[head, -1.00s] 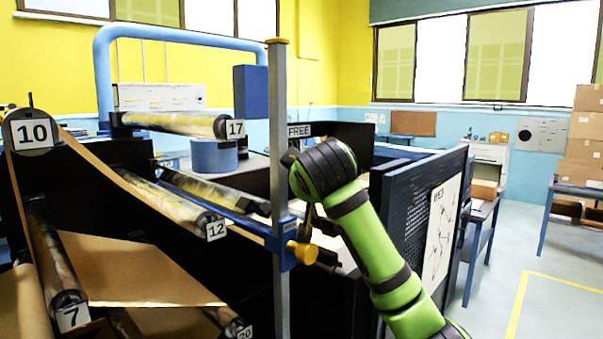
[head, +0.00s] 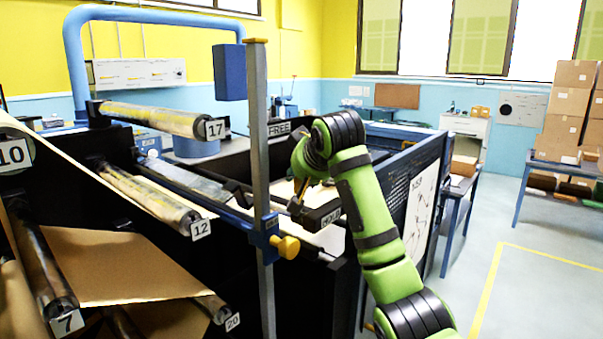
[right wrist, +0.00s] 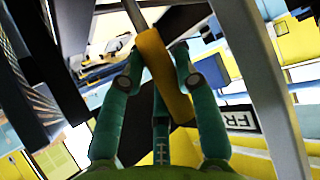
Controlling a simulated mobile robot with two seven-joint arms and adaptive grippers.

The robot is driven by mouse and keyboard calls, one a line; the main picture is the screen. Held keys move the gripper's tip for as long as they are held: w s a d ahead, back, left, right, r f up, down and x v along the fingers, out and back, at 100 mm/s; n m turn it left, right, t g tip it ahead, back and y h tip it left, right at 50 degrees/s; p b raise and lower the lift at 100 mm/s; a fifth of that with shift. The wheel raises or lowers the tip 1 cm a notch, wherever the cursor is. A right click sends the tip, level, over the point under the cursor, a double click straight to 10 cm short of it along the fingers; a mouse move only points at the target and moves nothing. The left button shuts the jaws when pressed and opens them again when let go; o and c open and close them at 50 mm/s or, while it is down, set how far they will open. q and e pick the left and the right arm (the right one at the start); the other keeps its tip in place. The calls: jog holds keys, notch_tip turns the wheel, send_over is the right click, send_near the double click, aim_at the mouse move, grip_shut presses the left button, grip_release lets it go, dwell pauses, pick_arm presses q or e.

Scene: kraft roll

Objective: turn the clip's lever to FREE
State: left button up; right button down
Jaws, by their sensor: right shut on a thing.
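The lever (right wrist: 163,75) is a yellow-orange bar in the right wrist view, with a thin grey rod at its upper end. My right gripper (right wrist: 160,85) has its dark green fingers shut around it. In the head view, the gripper (head: 299,192) points down beside the grey post, and the lever is mostly hidden by it. The FREE plate (head: 279,129) stands behind and to the left of the gripper. It also shows at the right of the wrist view (right wrist: 240,119). A second plate (head: 331,217), apparently reading HOLD, is just right of the fingers. My left gripper is out of view.
The upright grey post (head: 259,150) carries a blue clamp with a yellow knob (head: 288,247), close to my right gripper. Numbered rollers (head: 165,203) and brown paper (head: 110,270) fill the left. A dark panel (head: 412,200) stands right of my arm. Floor is free further right.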

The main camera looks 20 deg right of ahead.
jog(key=shift+r, duration=0.1)
jog(key=c, duration=1.1)
grip_release()
jog(key=shift+o, duration=1)
jog(key=shift+w, duration=0.1)
jog(key=v, duration=1.2)
jog(key=shift+d, duration=0.15)
